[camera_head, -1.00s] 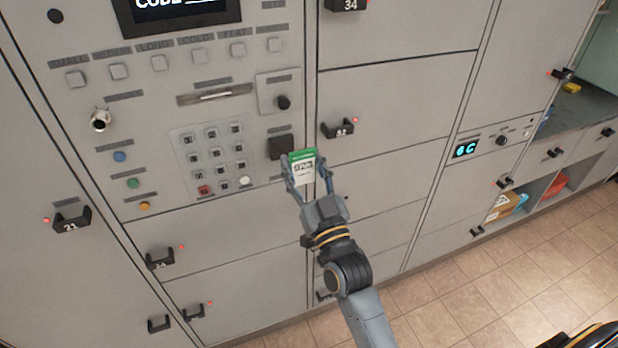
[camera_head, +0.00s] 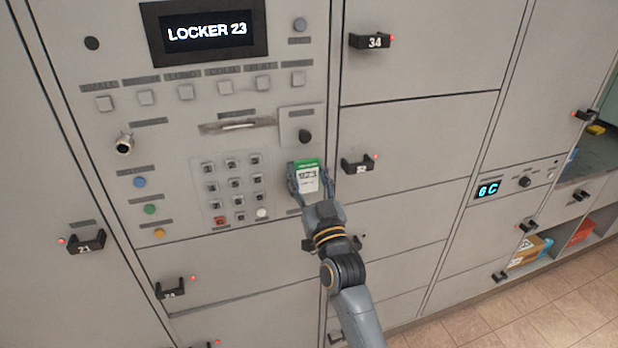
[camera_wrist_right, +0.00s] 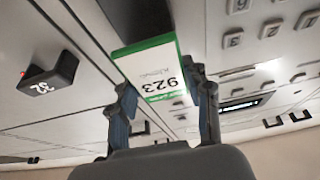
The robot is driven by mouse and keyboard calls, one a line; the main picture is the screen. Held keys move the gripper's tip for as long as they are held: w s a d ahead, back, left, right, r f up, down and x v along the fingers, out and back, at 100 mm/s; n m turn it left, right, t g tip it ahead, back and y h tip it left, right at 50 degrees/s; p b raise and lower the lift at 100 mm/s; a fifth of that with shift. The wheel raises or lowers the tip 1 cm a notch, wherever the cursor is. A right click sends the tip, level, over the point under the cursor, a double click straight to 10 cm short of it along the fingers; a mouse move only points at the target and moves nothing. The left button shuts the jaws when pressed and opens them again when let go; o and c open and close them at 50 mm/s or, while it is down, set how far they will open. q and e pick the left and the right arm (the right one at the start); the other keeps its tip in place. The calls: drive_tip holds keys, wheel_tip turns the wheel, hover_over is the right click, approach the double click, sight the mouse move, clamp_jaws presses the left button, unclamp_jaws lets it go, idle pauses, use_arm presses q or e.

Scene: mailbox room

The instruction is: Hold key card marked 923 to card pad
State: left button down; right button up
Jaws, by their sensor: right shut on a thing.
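The key card (camera_head: 308,179) is white with a green top edge. My right gripper (camera_head: 308,186) is shut on it and holds it upright in front of the dark card pad, which the card mostly hides in the head view. In the right wrist view the card (camera_wrist_right: 152,72) reads 923 upside down between the two fingers. The dark pad (camera_wrist_right: 138,18) shows just beyond the card's far edge. I cannot tell whether card and pad touch. The display (camera_head: 207,31) above reads LOCKER 23. My left gripper is not in view.
A keypad (camera_head: 233,187) lies left of the card, with a black knob (camera_head: 305,136) above it. Locker handles jut out around it, such as handle 34 (camera_head: 371,41) and handle 21 (camera_head: 86,242). Open shelves (camera_head: 566,240) and bare tiled floor are at the right.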

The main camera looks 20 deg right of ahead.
drive_tip(key=shift+s+p, duration=0.35)
drive_tip(key=shift+s, duration=0.1)
drive_tip(key=s+p, duration=0.3)
drive_tip(key=s, duration=0.6)
drive_tip(key=shift+d, duration=0.15)
drive_tip(key=d+f+v, duration=0.1)
drive_tip(key=v, duration=1.7)
drive_tip(key=shift+h, duration=0.4)
